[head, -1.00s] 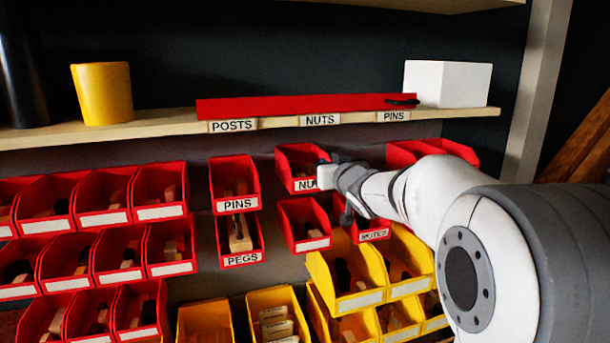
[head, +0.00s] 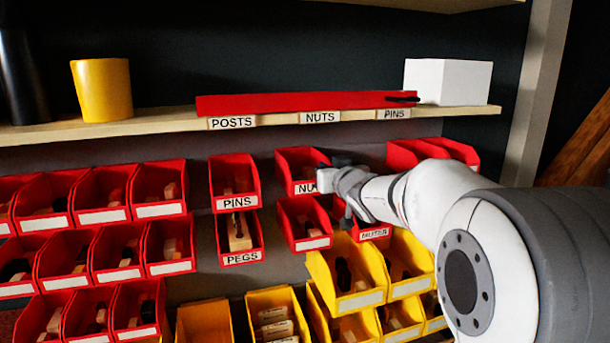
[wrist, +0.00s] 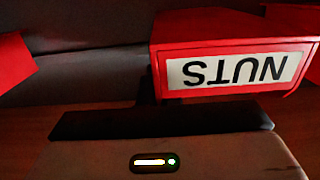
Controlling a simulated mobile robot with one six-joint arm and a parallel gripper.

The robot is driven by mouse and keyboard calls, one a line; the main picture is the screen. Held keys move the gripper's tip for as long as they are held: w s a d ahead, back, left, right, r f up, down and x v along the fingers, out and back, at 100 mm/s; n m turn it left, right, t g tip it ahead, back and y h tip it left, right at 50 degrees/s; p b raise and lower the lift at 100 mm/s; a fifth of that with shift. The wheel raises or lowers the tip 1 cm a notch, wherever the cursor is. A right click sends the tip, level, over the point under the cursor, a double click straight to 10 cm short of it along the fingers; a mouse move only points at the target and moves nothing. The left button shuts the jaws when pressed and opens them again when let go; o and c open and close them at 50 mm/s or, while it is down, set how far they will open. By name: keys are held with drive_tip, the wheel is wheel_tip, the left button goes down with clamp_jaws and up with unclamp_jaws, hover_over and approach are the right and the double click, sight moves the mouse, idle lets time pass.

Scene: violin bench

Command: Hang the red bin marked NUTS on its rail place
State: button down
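The red bin marked NUTS (head: 297,162) is upright near the back panel, below the shelf label NUTS (head: 320,117). It is right of the red PINS bin (head: 235,180) and just above another red bin (head: 305,222). My gripper (head: 328,180) is at its right front edge and appears shut on it, though the fingertips are mostly hidden in the head view. In the wrist view, the bin's white NUTS label (wrist: 240,70) appears upside down, close beyond my dark gripper (wrist: 160,120). Whether the bin's back touches the rail is hidden.
Red bins hang at the left (head: 100,195) and right (head: 430,150). A red PEGS bin (head: 240,238) is lower left, and yellow bins (head: 345,270) are below. The shelf above (head: 160,122) holds a yellow cup (head: 102,90) and a white box (head: 447,82).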

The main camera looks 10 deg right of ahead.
drive_tip(key=shift+f, duration=0.3)
drive_tip(key=c, duration=1.6)
unclamp_jaws()
drive_tip(key=shift+o, duration=0.2)
drive_tip(key=s+d+f+m+g+h+b, duration=0.1)
drive_tip(key=s+d+f+g+h, duration=0.15)
drive_tip(key=s, duration=0.45)
drive_tip(key=s+d+f+m+g+h+b, duration=0.1)
drive_tip(key=s+d+f+m+h+b, duration=0.2)
drive_tip(key=s, duration=0.4)
drive_tip(key=s+a+f+g+y, duration=0.1)
drive_tip(key=s+a+f+g, duration=0.1)
drive_tip(key=s+f+g, duration=0.3)
drive_tip(key=s+a+f+n+g+y, duration=0.1)
drive_tip(key=s+f+g, duration=0.4)
drive_tip(key=s+f, duration=0.9)
drive_tip(key=s+a, duration=0.1)
drive_tip(key=s, duration=0.4)
drive_tip(key=shift+s+n, duration=0.3)
drive_tip(key=shift+s, duration=0.05)
